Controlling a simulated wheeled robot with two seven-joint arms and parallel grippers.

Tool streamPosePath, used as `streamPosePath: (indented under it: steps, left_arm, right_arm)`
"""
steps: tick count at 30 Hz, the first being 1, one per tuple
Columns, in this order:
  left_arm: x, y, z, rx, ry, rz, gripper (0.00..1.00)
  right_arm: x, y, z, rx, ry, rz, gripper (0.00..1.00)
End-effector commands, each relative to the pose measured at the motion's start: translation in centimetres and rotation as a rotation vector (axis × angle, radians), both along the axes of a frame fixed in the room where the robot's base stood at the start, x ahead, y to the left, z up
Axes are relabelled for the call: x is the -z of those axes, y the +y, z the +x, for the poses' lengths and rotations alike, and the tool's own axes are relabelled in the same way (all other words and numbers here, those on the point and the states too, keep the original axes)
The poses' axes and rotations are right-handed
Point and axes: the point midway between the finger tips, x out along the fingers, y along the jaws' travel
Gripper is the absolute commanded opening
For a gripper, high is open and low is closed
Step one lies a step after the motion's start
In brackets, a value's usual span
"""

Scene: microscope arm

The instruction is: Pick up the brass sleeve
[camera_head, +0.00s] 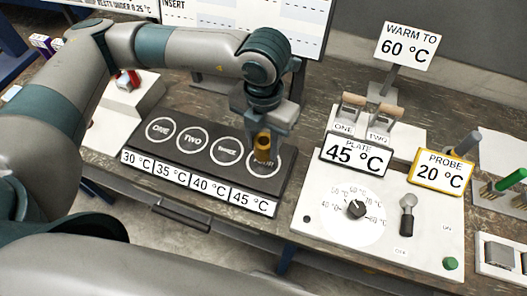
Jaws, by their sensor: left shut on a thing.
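The brass sleeve (262,147) shows in the head view as a small golden cylinder over the rightmost ring of the dark plate (178,180). My left gripper (264,134) points down from above and is shut on the sleeve, which looks upright. The fingers hide part of the sleeve. I cannot tell whether its lower end touches the plate. My right gripper is not in view.
The plate has rings marked ONE, TWO and so on, with temperature labels along its front. A white control panel (330,235) with a dial (356,209) and a lever (408,212) stands at right. Signs (357,157) and a grey probe (463,146) rise behind it.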

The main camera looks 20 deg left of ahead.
Motion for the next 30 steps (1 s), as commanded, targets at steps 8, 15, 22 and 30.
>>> streamPosePath:
  steps: [8,15,22,30]
  left_arm:
    - [-2.7,-4.5,-1.9,0.008,-0.003,-0.003,0.0]
    - [-5.1,-8.1,-3.4,0.005,-0.003,-0.003,0.0]
    - [-6.6,-10.2,-4.4,0.002,-0.002,-0.001,0.0]
    - [-7.2,-10.7,-4.7,0.0,0.0,0.0,0.0]
  right_arm:
    - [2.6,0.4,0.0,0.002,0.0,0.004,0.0]
    - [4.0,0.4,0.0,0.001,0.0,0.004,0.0]
    - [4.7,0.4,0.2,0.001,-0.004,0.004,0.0]
    - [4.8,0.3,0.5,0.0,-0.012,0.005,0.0]
